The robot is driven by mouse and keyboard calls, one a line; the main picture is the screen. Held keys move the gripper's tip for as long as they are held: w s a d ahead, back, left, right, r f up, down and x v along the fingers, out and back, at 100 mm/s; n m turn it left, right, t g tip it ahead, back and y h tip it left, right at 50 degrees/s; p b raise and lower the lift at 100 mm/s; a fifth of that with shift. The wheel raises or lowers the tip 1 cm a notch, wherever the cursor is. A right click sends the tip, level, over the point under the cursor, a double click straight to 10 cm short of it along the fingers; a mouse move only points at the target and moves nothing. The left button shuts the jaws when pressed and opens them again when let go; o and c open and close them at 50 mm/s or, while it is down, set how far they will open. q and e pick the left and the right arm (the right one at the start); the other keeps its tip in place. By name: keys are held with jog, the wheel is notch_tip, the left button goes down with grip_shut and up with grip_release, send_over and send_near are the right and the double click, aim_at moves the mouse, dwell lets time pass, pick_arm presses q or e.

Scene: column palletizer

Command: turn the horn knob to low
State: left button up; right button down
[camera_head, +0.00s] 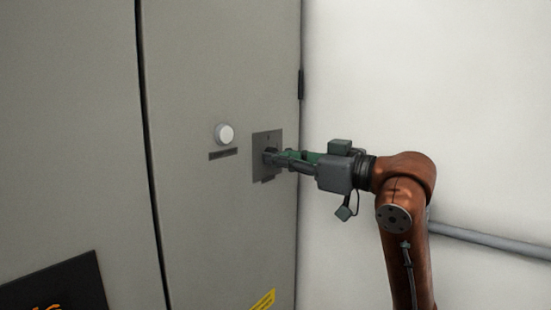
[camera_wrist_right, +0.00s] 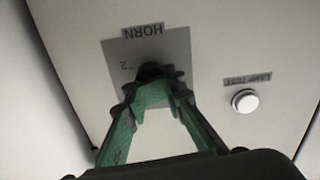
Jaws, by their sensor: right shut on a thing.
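The horn knob (camera_wrist_right: 150,71) is a small dark knob on a grey plate (camera_wrist_right: 118,60) labelled HORN, which appears upside down in the right wrist view. In the head view the plate (camera_head: 260,140) is on the grey cabinet door near its right edge. My right gripper (camera_head: 270,156) reaches in from the right and its fingertips are at the knob. In the wrist view the green fingers (camera_wrist_right: 158,82) close on the knob and cover much of it. The knob's pointer is hidden, so its setting cannot be told. My left gripper is not in view.
A white round lamp test button (camera_head: 224,134) is on the door left of the plate; it also shows in the wrist view (camera_wrist_right: 245,101). A dark sign (camera_head: 60,288) and a yellow label (camera_head: 264,300) are lower down. A grey pipe (camera_head: 490,240) runs along the white wall.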

jog(key=shift+w+d, duration=0.35)
jog(key=shift+d, duration=0.1)
jog(key=c, duration=2.3)
grip_release()
jog(key=shift+c, duration=0.2)
jog(key=o, duration=0.3)
jog(key=shift+w+d+f, duration=0.1)
jog(key=shift+w+d, duration=0.05)
jog(key=shift+w, duration=0.1)
jog(key=o, duration=0.5)
jog(key=shift+c, duration=0.2)
jog(key=shift+o, duration=0.2)
jog(key=shift+s, duration=0.1)
jog(key=shift+a, duration=0.2)
jog(key=shift+d, duration=0.1)
